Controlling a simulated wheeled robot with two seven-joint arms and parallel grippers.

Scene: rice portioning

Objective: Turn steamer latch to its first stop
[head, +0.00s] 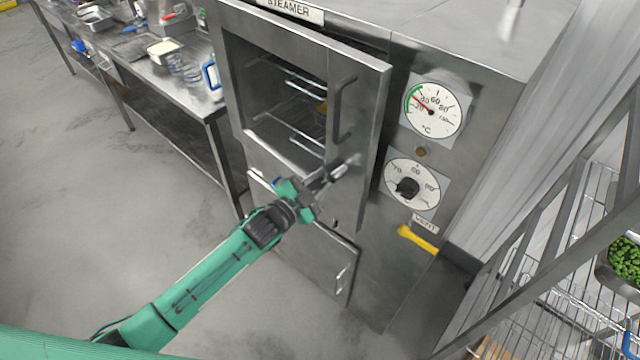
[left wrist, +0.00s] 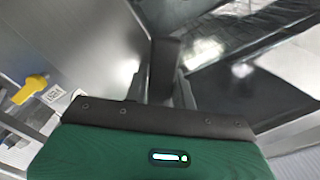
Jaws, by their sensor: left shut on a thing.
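The steamer (head: 480,40) is a steel cabinet with a windowed upper door (head: 372,110). The latch (head: 347,166) is a short metal lever low on the right part of this door, below the black door handle (head: 343,110). My left gripper (head: 328,178) comes from the lower left and is shut on the latch, its fingers partly hiding it. In the left wrist view, a dark bar (left wrist: 163,62), likely the latch, stands between the fingers of my left gripper (left wrist: 162,88). The latch's exact angle is hard to tell. My right gripper is out of view.
A temperature gauge (head: 434,110), a dial with a black knob (head: 408,188) and a yellow vent lever (head: 418,239) sit right of the door. A steel counter (head: 190,98) with trays stands left. A wire rack (head: 565,310) stands right. The floor at left is clear.

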